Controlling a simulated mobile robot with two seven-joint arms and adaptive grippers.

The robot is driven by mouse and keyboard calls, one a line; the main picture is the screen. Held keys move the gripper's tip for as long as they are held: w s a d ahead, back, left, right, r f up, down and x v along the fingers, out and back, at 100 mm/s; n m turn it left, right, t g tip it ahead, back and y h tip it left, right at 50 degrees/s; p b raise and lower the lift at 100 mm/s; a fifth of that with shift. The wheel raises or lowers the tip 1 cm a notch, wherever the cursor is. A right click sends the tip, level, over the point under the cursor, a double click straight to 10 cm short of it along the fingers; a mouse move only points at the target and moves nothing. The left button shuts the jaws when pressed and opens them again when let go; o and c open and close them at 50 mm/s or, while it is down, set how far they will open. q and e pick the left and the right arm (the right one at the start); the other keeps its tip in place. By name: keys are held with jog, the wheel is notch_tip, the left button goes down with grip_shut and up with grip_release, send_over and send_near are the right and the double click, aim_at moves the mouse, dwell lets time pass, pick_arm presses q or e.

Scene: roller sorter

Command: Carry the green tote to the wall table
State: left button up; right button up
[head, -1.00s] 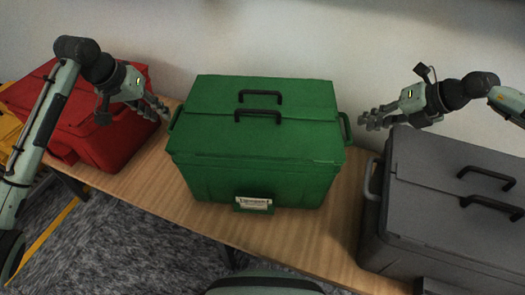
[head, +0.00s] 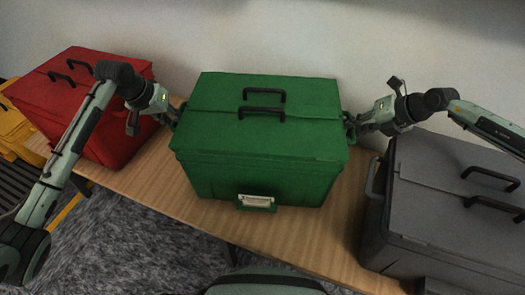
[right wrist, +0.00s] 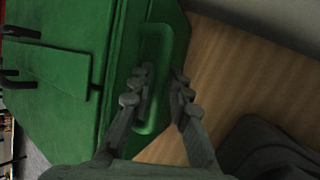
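The green tote (head: 262,145), with a closed lid, black lid handles and a pale label on its front, sits on a wooden table (head: 155,190) between two other totes. My left gripper (head: 174,116) is at the tote's left side handle; its fingers are too small and dark to show whether they are shut. My right gripper (head: 352,125) is at the right side handle. In the right wrist view the right gripper (right wrist: 157,88) has its fingers on both sides of the green handle (right wrist: 153,70), with a gap between them.
A red tote (head: 115,135) stands close on the left, behind my left arm. A grey tote (head: 440,210) stands close on the right, below my right arm. A yellow tote (head: 14,125) is at the far left edge. A pale wall (head: 300,40) rises behind the table.

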pick_arm(q)
jog(key=shift+c, duration=0.5)
pick_arm(e)
jog(key=shift+c, duration=0.5)
pick_arm(q)
grip_shut()
pick_arm(e)
grip_shut()
pick_arm(q)
jog(key=shift+w+r, duration=0.1)
jog(key=shift+r, duration=0.2)
pick_arm(e)
jog(key=shift+w+r, duration=0.1)
jog(key=shift+r, duration=0.2)
